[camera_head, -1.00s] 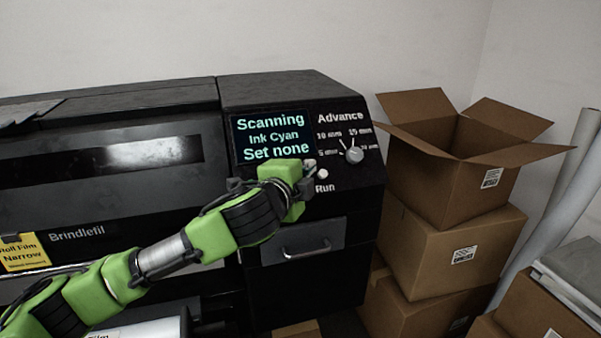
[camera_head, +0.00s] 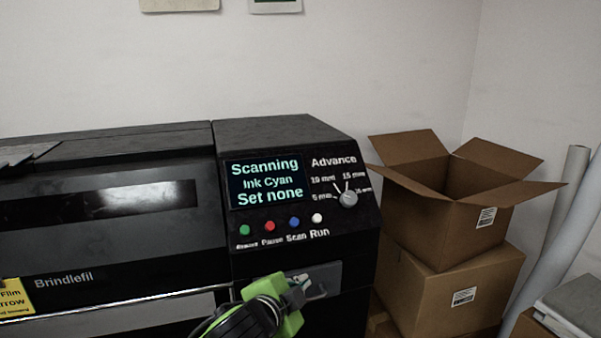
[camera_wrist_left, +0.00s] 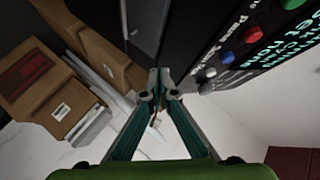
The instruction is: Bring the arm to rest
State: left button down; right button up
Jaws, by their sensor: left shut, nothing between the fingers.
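My left gripper (camera_head: 299,283) is shut and empty. In the head view it is at the lower middle, in front of the drawer handle and below the row of buttons. In the left wrist view its fingertips (camera_wrist_left: 158,84) meet, with the black printer's button panel (camera_wrist_left: 235,55) beyond them to the right. The printer's screen (camera_head: 265,183) reads "Scanning, Ink Cyan, Set none". Below it are a green, a red, a blue (camera_head: 294,222) and a white button (camera_head: 317,218). Most of my left arm is out of the head view. My right gripper is not in view.
The Advance dial (camera_head: 348,199) is right of the screen. A grey drawer front (camera_head: 328,277) is under the panel. Cardboard boxes (camera_head: 450,284) stack to the printer's right, the top one open, with white rolls (camera_head: 553,240) beside them.

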pick_arm(q)
jog(key=s+a+f+n+g+y, duration=0.2)
jog(key=s+a+f+n+g, duration=0.15)
jog(key=s+a+f, duration=0.65)
jog(key=s+a+f+n+g+y, duration=0.1)
jog(key=s+a+f+n+g, duration=0.45)
jog(key=s, duration=0.75)
jog(key=s+a+f+n+y, duration=0.2)
jog(key=s+a+f+n, duration=0.25)
jog(key=s+f, duration=0.65)
jog(key=s+f+g+b, duration=0.1)
jog(key=s+f+b, duration=0.2)
jog(key=f, duration=2.6)
jog(key=s+a+f+g+b, duration=0.1)
jog(key=s+a+f, duration=0.2)
jog(key=s+f, duration=1.3)
jog(key=shift+s+a+f+m, duration=0.2)
jog(key=shift+s+f+m, duration=0.15)
jog(key=shift+f, duration=0.05)
